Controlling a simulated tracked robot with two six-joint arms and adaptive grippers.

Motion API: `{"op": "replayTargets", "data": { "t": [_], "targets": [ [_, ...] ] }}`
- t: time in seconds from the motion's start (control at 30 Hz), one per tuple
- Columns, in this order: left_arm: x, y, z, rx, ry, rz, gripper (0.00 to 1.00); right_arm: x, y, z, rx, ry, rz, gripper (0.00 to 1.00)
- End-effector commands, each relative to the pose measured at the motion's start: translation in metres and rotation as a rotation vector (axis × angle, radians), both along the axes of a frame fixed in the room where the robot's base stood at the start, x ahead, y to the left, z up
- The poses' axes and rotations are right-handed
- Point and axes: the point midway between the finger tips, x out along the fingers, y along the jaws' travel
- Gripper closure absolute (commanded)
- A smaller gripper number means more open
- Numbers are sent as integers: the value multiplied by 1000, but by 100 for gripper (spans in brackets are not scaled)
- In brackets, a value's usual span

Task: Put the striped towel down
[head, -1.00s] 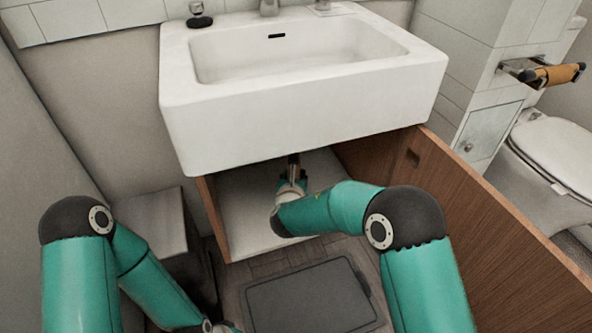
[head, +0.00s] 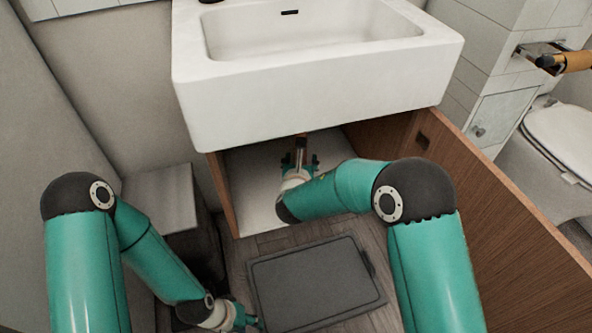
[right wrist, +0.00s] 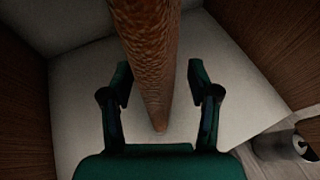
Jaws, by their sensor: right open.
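I cannot make out a striped towel in either view. My right gripper (head: 301,158) reaches under the sink into the open cabinet. In the right wrist view its fingers (right wrist: 160,80) are open, one on each side of a long brown, rough-surfaced thing (right wrist: 150,45). I cannot tell whether this is the towel, or whether the fingers touch it. Part of it also shows in the head view (head: 300,145) just below the sink. My left gripper (head: 250,318) is low over the floor at the bottom edge of the head view. Its jaw opening is unclear and I see nothing in it.
The white sink (head: 320,95) overhangs the cabinet floor (head: 255,185). A wooden panel (head: 480,190) bounds the right. A dark grey flat panel (head: 315,280) lies on the floor, and a grey box (head: 160,200) stands left. A grey cylinder (right wrist: 285,147) shows in the wrist view.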

Motion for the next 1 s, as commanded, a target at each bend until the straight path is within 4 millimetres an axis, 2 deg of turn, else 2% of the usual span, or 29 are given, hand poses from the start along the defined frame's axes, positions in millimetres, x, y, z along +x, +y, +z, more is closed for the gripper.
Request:
{"op": "replayTargets", "data": {
  "t": [0.03, 0.3, 0.5, 0.63, 1.0],
  "targets": [
    [0, 0, 5, 0, 0, 0, 60, -9, 1, 7, 0, -1, 2, 39],
    [0, 0, 17, 0, 0, 0, 60, -59, 6, 28, 0, 0, 4, 39],
    [0, 0, 22, 0, 0, 0, 60, -83, 8, 37, -1, 0, 4, 39],
    [0, 0, 23, 0, 0, 0, 60, -89, 8, 38, 1, -1, 2, 39],
    [0, 0, 22, 0, 0, 0, 60, -90, 9, 38, 0, -1, 3, 39]
  ]
}}
